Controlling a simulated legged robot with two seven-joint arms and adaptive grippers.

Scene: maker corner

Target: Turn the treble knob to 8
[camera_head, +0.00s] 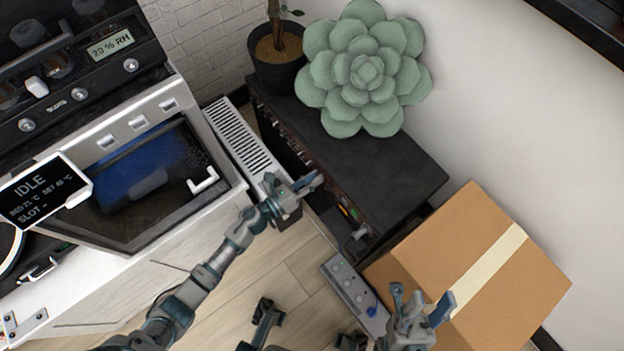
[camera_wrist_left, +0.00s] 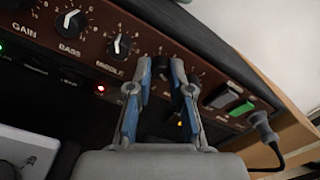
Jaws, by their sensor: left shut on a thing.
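The amplifier (camera_head: 390,160) is a dark box against the wall, its brown front panel facing my left arm. In the left wrist view the panel (camera_wrist_left: 100,50) shows knobs labelled gain, bass and middle, including the middle knob (camera_wrist_left: 119,46). The treble knob (camera_wrist_left: 161,69) is the dark knob to the right of it, between my left fingertips; its label, pointer and setting are hidden or too small to read. My left gripper (camera_head: 305,183), also in the left wrist view (camera_wrist_left: 162,72), is shut on this knob. My right gripper (camera_head: 421,301) is open and empty near the cardboard box.
A succulent (camera_head: 365,70) sits on the amplifier, with a potted plant (camera_head: 277,55) behind. A cardboard box (camera_head: 480,270) and a grey pedal strip (camera_head: 355,293) are at the right.

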